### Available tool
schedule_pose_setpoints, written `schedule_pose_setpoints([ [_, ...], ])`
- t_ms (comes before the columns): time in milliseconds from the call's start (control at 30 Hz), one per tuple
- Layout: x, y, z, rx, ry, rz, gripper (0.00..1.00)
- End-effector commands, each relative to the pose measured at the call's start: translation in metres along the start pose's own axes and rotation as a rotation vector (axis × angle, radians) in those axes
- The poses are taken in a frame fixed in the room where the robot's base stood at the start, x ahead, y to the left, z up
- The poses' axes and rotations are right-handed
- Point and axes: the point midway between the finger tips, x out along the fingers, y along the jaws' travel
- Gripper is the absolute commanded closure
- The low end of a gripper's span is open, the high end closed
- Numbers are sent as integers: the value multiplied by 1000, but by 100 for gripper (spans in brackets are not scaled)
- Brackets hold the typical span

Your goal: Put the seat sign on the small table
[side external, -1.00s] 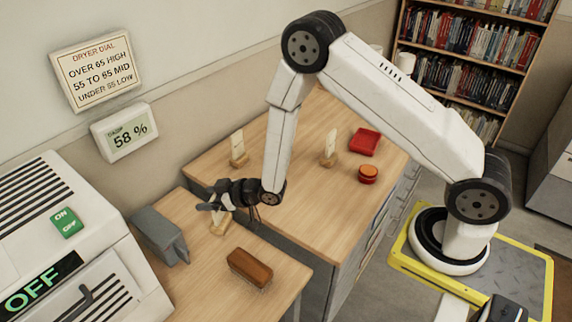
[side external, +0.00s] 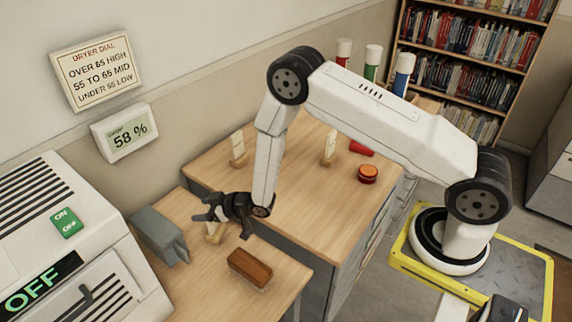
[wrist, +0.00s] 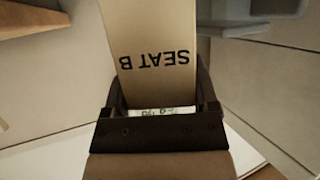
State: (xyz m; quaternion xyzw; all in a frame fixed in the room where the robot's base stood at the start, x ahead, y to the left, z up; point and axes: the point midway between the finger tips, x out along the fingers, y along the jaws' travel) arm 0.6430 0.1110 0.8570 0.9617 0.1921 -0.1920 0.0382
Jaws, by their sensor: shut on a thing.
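A pale seat sign (wrist: 155,70) marked "SEAT B", seen upside down in the wrist view, is between the fingers of my gripper (wrist: 160,105). In the side view my gripper (side external: 205,208) is shut on this sign (side external: 213,235), over the nearer wooden table (side external: 205,275). The fingers hide much of the sign there, and I cannot tell whether its base touches the tabletop. Two similar signs, one at left (side external: 237,148) and one at right (side external: 329,148), stand upright in wooden bases on the larger desk (side external: 290,215).
A brown brush-like block (side external: 250,267) and a grey object (side external: 158,237) flank the gripper on the nearer table. A white dryer-like machine (side external: 70,250) stands at left. The desk bears a red tray (side external: 361,148) and an orange-red button (side external: 368,173). Its middle is clear.

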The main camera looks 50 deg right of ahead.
Motion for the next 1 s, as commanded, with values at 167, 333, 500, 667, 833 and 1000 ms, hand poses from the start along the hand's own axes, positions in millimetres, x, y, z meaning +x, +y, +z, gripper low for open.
schedule_pose_setpoints([
  [167,3,0,7,0,1,0,100],
  [333,3,0,7,0,2,0,100],
  [500,4,0,9,0,1,0,100],
  [667,4,0,10,0,1,0,0],
  [833,4,0,10,0,1,0,0],
  [1000,3,0,8,0,1,0,0],
])
